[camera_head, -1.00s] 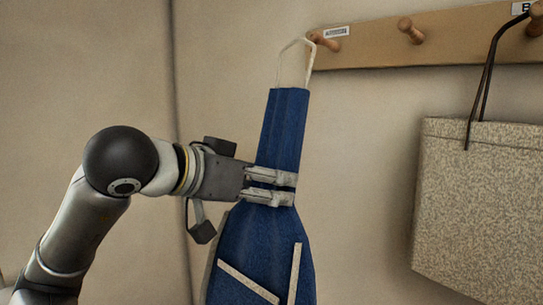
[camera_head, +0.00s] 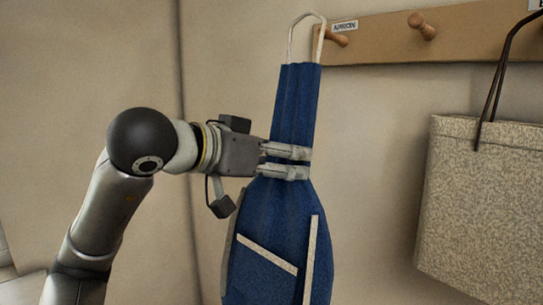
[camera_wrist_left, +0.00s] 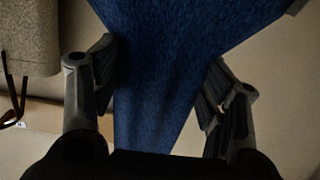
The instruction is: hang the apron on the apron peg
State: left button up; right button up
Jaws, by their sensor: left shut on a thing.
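The blue apron (camera_head: 280,225) hangs upright in the head view, with a white neck loop (camera_head: 290,38) at its top and pale trim lower down. My left gripper (camera_head: 306,163) is shut on its gathered upper part. The apron peg (camera_head: 337,39) is a wooden peg beside an "APRON" label (camera_head: 345,26). The loop's top stands above this peg, and its right strand overlaps the peg's left end in the picture. I cannot tell whether they touch. The left wrist view shows the apron (camera_wrist_left: 165,70) between my left fingers. My right gripper is not in view.
The wooden rail (camera_head: 460,38) runs along the wall to the right, with a bare second peg (camera_head: 422,26). A speckled bag (camera_head: 480,205) hangs by dark handles at the right. The wall between apron and bag is clear.

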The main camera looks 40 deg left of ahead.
pick_arm(q)
jog(key=p+x, duration=0.1)
jog(key=x, duration=0.7)
jog(key=shift+r, duration=0.3)
dwell(0.4)
jog(key=shift+w+d, duration=0.1)
dwell(0.3)
